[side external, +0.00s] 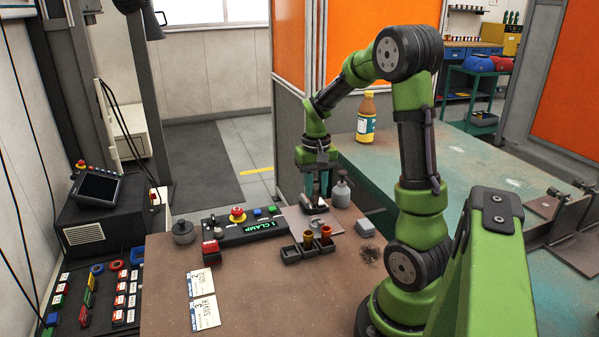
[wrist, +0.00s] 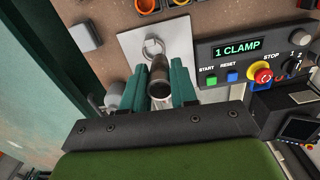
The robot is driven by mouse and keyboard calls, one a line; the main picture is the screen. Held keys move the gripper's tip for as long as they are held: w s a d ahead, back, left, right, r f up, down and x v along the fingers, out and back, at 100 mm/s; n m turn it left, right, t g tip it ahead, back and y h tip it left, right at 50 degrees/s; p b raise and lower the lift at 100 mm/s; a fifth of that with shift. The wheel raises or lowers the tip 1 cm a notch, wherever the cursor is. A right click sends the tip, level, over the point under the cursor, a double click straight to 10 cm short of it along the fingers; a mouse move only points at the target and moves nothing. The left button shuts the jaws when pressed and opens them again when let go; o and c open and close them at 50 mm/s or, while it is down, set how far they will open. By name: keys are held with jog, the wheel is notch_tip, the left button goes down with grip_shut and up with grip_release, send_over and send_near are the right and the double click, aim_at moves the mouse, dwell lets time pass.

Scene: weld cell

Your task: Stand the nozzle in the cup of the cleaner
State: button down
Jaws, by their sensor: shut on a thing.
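My gripper (side external: 318,184) points down over a grey plate (side external: 294,221) near the far edge of the brown table. In the wrist view its two teal fingers (wrist: 159,82) are shut on the nozzle (wrist: 159,70), a dark metal tube with an open end facing the camera. A small pale ring (wrist: 153,46), perhaps the cleaner's cup, shows on the plate (wrist: 130,43) just beyond the nozzle's far end. The nozzle partly covers it, and I cannot tell whether they touch. In the side view the fingers largely hide the nozzle.
A dark tray (side external: 290,253) with orange-brown cups stands in front of the plate. A control box reading "1 CLAMP" (side external: 259,229) is left of it. A grey pump bottle (side external: 342,191) stands close right of my gripper. A pale block (side external: 366,228) lies to the right.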

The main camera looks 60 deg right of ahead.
jog(key=f, duration=0.3)
jog(key=d+f, duration=0.1)
jog(key=f, duration=0.2)
jog(key=d+f, duration=0.1)
jog(key=f, duration=0.2)
jog(key=shift+d+f, duration=0.15)
jog(key=shift+d, duration=0.1)
jog(key=c, duration=0.9)
grip_release()
jog(key=shift+f, duration=0.15)
